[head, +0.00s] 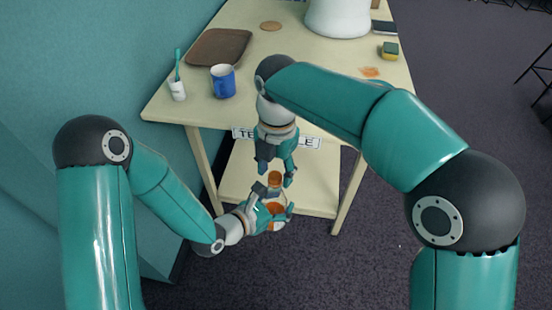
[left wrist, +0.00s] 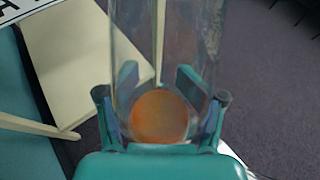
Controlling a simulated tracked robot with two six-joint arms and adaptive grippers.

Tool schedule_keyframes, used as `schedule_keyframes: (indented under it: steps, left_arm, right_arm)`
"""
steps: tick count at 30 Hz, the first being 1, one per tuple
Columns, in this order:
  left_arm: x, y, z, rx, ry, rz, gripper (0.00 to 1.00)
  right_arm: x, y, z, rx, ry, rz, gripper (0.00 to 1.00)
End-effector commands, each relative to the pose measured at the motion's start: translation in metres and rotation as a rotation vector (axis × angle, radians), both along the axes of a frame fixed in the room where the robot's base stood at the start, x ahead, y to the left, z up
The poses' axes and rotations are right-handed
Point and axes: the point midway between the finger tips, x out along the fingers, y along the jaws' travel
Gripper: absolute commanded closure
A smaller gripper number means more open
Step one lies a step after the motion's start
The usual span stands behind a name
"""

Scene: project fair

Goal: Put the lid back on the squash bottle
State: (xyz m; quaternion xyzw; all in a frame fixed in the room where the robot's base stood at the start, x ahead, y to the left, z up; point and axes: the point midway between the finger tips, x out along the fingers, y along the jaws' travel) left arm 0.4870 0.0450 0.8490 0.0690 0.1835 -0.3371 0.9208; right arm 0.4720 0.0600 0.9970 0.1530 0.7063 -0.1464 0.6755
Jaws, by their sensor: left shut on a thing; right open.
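The clear squash bottle (head: 278,224) with orange squash inside is held in front of the table by my left gripper (head: 268,200), which is shut around it. In the left wrist view the clear bottle (left wrist: 160,45) stands between the fingers of my left gripper (left wrist: 162,98), with a round orange patch low in it. My right gripper (head: 276,170) points down just above, open. A small orange-brown round piece, seemingly the lid (head: 275,176), shows between its fingertips at the bottle's top. I cannot tell whether it sits on the neck.
The cream table (head: 310,62) behind carries a brown tray (head: 218,47), blue mug (head: 223,82), white cup with toothbrush (head: 178,90), round coaster (head: 270,26), sponge (head: 389,50) and white vessel (head: 338,18). An orange stain (head: 370,71) marks the top. A teal wall stands left.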

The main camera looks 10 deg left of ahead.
Motion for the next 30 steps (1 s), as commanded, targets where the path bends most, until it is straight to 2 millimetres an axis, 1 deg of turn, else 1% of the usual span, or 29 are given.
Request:
schedule_keyframes:
  steps: [3,10,11,18,20,26,29,30]
  left_arm:
    - [0.0002,0.0,0.0005,-0.001,-0.001,0.0,1.0]
    - [0.0002,0.0,0.0004,-0.001,-0.001,0.0,1.0]
    - [0.0002,0.0,0.0004,0.0,-0.001,0.0,1.0]
    - [0.0002,0.0,0.0004,0.0,-0.001,0.0,1.0]
    - [0.0001,-0.0001,0.0005,0.0,-0.001,0.0,1.0]
    - [0.0001,-0.0002,0.0005,0.0,-0.001,0.0,1.0]
    - [0.0,-0.0003,0.0004,0.0,-0.001,-0.001,1.0]
    - [0.0,-0.0003,0.0005,0.0,-0.001,-0.001,1.0]
  right_arm:
    - [-0.0001,-0.0001,-0.0039,0.0,0.0,-0.001,0.48]
    - [-0.0001,0.0,-0.0041,0.001,0.0,-0.001,0.48]
    - [-0.0001,0.0,-0.004,0.001,0.0,0.0,0.52]
    - [-0.0001,0.0002,-0.0039,0.001,0.0,0.0,0.92]
    - [-0.0001,0.0002,-0.0038,0.001,0.0,0.0,1.0]
    - [-0.0001,0.0003,-0.0038,-0.001,0.0,-0.036,1.0]
    - [-0.0001,0.0004,-0.0038,-0.004,0.002,-0.151,1.0]
    - [-0.0001,0.0004,-0.0039,-0.007,0.003,-0.22,1.0]
